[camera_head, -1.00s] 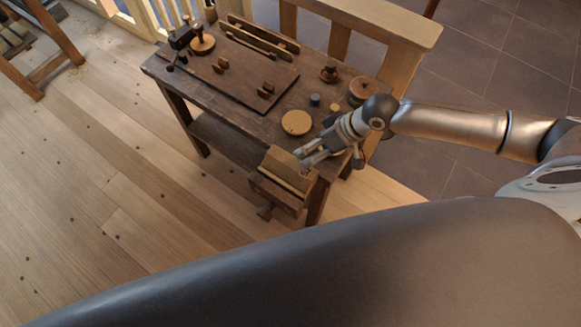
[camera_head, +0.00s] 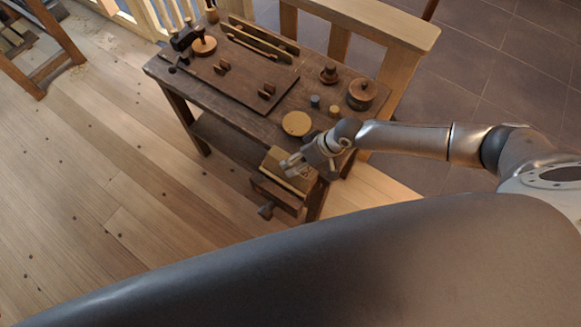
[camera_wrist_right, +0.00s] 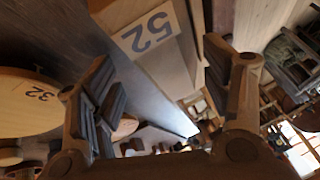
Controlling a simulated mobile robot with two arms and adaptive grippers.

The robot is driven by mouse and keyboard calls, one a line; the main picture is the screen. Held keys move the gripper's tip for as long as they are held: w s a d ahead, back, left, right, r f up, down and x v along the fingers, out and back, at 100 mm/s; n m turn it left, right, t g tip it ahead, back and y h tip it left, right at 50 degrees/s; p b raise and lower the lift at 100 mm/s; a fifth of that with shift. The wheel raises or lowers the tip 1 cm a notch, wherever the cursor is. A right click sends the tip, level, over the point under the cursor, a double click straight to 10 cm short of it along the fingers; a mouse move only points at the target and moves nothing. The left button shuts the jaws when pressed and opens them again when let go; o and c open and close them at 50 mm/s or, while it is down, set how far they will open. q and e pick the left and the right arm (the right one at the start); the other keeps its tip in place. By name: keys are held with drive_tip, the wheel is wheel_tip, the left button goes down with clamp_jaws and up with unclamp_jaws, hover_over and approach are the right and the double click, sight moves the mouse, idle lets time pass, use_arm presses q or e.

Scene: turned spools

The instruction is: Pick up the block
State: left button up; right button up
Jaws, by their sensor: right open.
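A light wooden block (camera_head: 287,166) sits at the front vise at the bench's near end. My right gripper (camera_head: 291,163) is over it and hides part of its top. In the right wrist view a pale wooden piece with a white label reading 52 (camera_wrist_right: 150,32) shows beyond the fingers, near the top. My right gripper (camera_wrist_right: 165,90) has its two fingers spread wide there, with nothing held between them. Whether a fingertip touches the block I cannot tell. My left gripper is in neither current view.
The dark workbench (camera_head: 240,115) carries a round pale disc (camera_head: 296,123), a lidded round wooden pot (camera_head: 361,93), a small dark cylinder (camera_head: 315,101) and a raised board (camera_head: 228,80) with small parts. Plank floor (camera_head: 90,190) is open at left.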

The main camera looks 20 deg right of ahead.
drive_tip(key=shift+w+a+f, duration=0.1)
drive_tip(key=shift+a+f, duration=0.05)
drive_tip(key=shift+f, duration=0.2)
drive_tip(key=c, duration=1.3)
